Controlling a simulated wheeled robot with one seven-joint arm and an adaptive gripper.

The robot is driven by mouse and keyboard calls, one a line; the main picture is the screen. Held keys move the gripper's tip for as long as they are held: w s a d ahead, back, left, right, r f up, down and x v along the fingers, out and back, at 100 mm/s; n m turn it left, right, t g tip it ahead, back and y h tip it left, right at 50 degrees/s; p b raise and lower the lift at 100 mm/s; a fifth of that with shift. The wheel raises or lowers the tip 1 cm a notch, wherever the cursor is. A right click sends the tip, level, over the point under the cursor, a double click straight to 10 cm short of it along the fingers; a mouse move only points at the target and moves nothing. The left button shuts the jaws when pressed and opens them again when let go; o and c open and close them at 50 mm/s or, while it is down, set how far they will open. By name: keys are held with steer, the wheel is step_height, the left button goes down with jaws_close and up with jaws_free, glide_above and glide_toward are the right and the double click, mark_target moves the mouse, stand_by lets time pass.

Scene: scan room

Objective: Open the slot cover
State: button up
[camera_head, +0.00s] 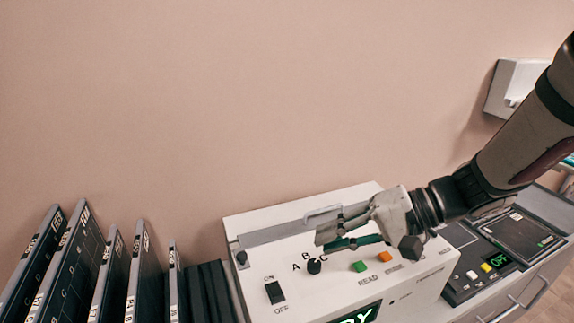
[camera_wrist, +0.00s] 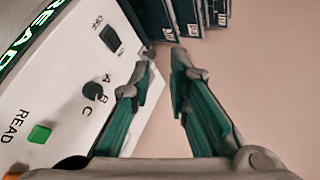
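The white reader box (camera_head: 240,222) has a long grey strip (camera_head: 275,235) along its top, which looks like the slot cover. A pale handle-like loop (camera_head: 318,212) shows at the strip's right part, just behind my fingers. My gripper (camera_head: 326,232) is above the box, over the strip's right part and the front controls. In the wrist view, my gripper (camera_wrist: 160,70) has its two green-lined fingers apart, with nothing between them. My gripper hides the right end of the strip in the head view. I cannot tell whether a finger touches the loop.
The box front has a black switch (camera_head: 275,292), a knob (camera_head: 314,266), a green button (camera_head: 360,266) and an orange button (camera_head: 385,256). Several dark upright cassettes (camera_head: 110,275) stand at the left. A second device (camera_head: 480,275) sits at the right. The wall is close behind.

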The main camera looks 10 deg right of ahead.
steer(key=w+d+f+m+t+y+b, duration=0.1)
steer(key=w+d+f+m+t+b, duration=0.1)
steer(key=w+d+f+m+t, duration=0.5)
steer(key=t+h, duration=0.2)
steer(key=t, duration=0.1)
glide_toward(324, 209)
steer(key=x, duration=1)
steer(key=shift+w+f, duration=0.15)
steer(key=shift+f, duration=0.05)
jaws_close()
